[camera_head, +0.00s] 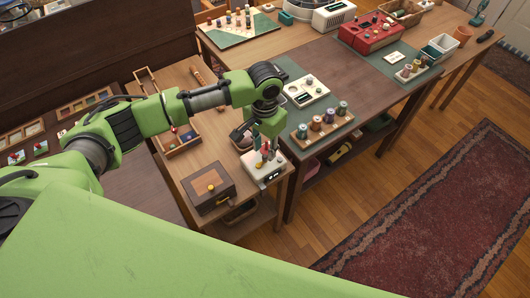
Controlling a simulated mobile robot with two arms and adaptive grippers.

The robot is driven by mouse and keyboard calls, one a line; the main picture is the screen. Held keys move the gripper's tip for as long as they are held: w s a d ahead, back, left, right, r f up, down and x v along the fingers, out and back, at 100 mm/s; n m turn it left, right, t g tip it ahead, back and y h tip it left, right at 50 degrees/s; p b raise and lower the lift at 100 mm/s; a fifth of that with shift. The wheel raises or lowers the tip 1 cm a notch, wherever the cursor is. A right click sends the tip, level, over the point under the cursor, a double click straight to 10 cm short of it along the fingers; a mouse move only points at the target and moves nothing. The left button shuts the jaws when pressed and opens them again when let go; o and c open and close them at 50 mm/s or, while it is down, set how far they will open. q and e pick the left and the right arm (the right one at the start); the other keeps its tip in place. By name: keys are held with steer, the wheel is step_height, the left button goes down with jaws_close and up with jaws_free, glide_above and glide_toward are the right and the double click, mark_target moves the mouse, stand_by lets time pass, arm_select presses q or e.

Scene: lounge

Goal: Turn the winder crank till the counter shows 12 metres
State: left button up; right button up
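The winder is a small white box (264,172) at the right front corner of the brown side table. A dark counter window (273,177) sits on its front, and its figures are too small to read. A small red part, possibly the crank's knob, shows on top among my fingers. My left gripper (265,152) points down right over the winder, with its fingertips at this red part. The fingers hide much of the crank, and I cannot tell whether they are closed on it. My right gripper is out of view.
A brown wooden box (208,188) with a yellow knob stands left of the winder. An open wooden tray (178,141) lies behind it. A rack of thread spools (322,123) and a white tray (307,91) are on the table to the right. A red machine (370,32) stands farther back.

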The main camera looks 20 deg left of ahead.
mark_target(265, 156)
arm_select(q)
step_height(265, 156, down, 2)
steer(key=shift+s+f, duration=0.15)
steer(key=shift+f, duration=0.75)
steer(key=c, duration=0.3)
jaws_close()
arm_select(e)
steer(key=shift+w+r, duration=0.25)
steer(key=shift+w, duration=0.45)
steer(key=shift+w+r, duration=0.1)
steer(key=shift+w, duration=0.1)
